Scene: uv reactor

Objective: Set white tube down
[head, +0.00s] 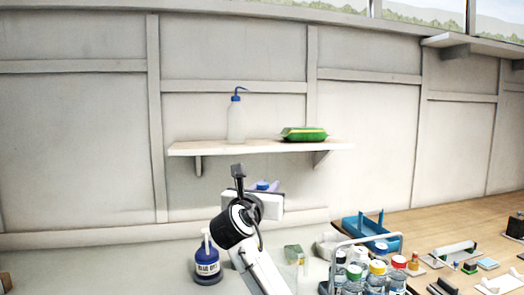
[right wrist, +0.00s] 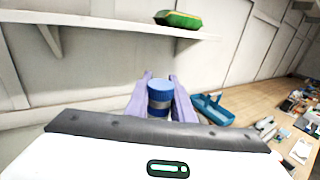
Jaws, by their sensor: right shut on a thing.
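My right gripper (right wrist: 159,100) has its two purple fingers shut on a tube with a blue cap (right wrist: 160,89). Below the cap a pale band and more blue show; the rest of the tube is hidden behind my wrist. In the head view the right gripper (head: 263,188) is partly hidden behind my own white wrist, with the blue cap just showing. It is in front of the wall, below the shelf. Another white tube-like cylinder (head: 455,248) lies on the wooden table at right. My left gripper is not in view.
A shelf (head: 230,149) carries a wash bottle (head: 236,122) and a green pack (head: 303,134). A blue dye bottle (head: 207,265) stands left of my arm. A rack of capped bottles (head: 378,274) and a blue carrier (head: 371,236) stand to the right.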

